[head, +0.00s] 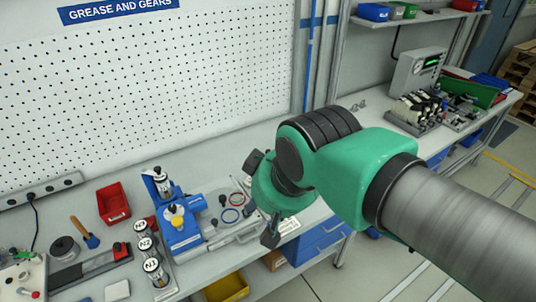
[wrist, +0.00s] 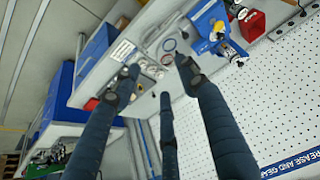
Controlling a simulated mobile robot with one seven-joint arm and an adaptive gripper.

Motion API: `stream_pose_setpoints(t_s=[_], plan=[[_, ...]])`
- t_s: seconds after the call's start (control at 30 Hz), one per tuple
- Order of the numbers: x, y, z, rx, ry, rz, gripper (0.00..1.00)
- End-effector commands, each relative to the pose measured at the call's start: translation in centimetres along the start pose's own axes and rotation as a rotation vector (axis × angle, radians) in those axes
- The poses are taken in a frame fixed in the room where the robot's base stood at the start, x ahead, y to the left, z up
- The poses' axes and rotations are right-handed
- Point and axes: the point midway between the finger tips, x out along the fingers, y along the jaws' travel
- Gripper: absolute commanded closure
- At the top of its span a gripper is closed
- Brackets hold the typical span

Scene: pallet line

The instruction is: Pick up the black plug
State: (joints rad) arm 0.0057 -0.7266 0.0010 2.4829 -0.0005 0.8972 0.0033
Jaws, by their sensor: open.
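My gripper (head: 260,202) hangs over the front part of the workbench, beside a tray (head: 247,236) of small parts. In the wrist view its dark fingers (wrist: 152,82) are spread wide, with nothing between them. My gripper and arm hide part of the bench to the right.
A blue fixture (head: 183,232) stands left of the tray. Labelled cans (head: 152,266), a red bin (head: 113,204) and a brush (head: 88,240) lie farther left. A yellow bin (head: 228,287) sits below the bench front. The pegboard wall (head: 150,100) rises behind.

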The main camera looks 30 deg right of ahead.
Motion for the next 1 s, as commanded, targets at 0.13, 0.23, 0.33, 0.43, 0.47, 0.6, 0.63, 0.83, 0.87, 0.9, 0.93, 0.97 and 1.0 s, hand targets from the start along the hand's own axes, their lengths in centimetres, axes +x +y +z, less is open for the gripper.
stream_pose_setpoints(t_s=[0.13, 0.23, 0.33, 0.43, 0.47, 0.6, 0.63, 0.83, 0.87, 0.9, 0.93, 0.97, 1.0], plan=[[-0.1, 0.4, -2.2, 0.015, -0.014, 0.006, 0.57], [-0.1, 0.8, -4.3, 0.030, -0.024, 0.013, 0.57], [0.1, 1.4, -6.6, 0.048, -0.036, 0.020, 0.57], [0.5, 2.0, -9.0, 0.066, -0.048, 0.026, 0.57], [0.7, 2.2, -9.7, 0.072, -0.052, 0.029, 0.57], [1.5, 3.2, -12.9, 0.098, -0.070, 0.038, 0.57], [1.7, 3.4, -13.6, 0.103, -0.073, 0.040, 0.57], [3.6, 5.1, -18.1, 0.139, -0.096, 0.054, 0.57], [3.9, 5.4, -18.7, 0.145, -0.100, 0.056, 0.57], [4.3, 5.7, -19.6, 0.152, -0.105, 0.058, 0.57], [4.7, 6.0, -20.1, 0.158, -0.109, 0.060, 0.57], [5.0, 6.3, -20.8, 0.164, -0.112, 0.062, 0.57], [5.5, 6.7, -21.6, 0.171, -0.117, 0.065, 0.57]])
